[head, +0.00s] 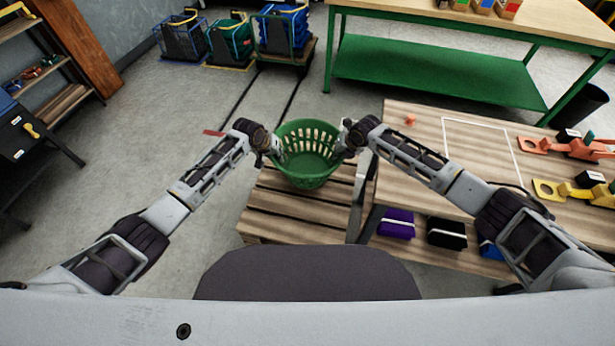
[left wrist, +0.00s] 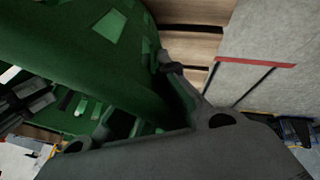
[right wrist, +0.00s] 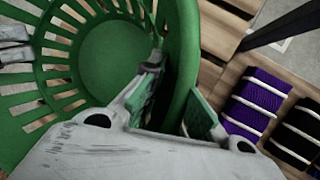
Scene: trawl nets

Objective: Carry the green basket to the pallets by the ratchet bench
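The green basket (head: 307,153) is an empty, slotted round tub, upright over the wooden slatted pallets (head: 290,215) to the left of the ratchet bench (head: 425,125). Whether its bottom touches the slats is hard to tell. My left gripper (head: 275,150) is at its left rim, and the basket wall (left wrist: 110,50) fills much of the left wrist view. My right gripper (head: 345,148) is at its right rim. In the right wrist view one finger is inside and one outside the basket rim (right wrist: 181,50). Both grippers appear shut on the rim; the left fingertips are partly hidden.
Orange (head: 575,148) and yellow (head: 590,194) ratchets lie on the bench. Purple (head: 397,224) and black (head: 446,234) strap bundles sit below. A green-framed table (head: 430,72) and several net-filled crates (head: 230,40) stand behind. Open grey floor lies left of the pallets.

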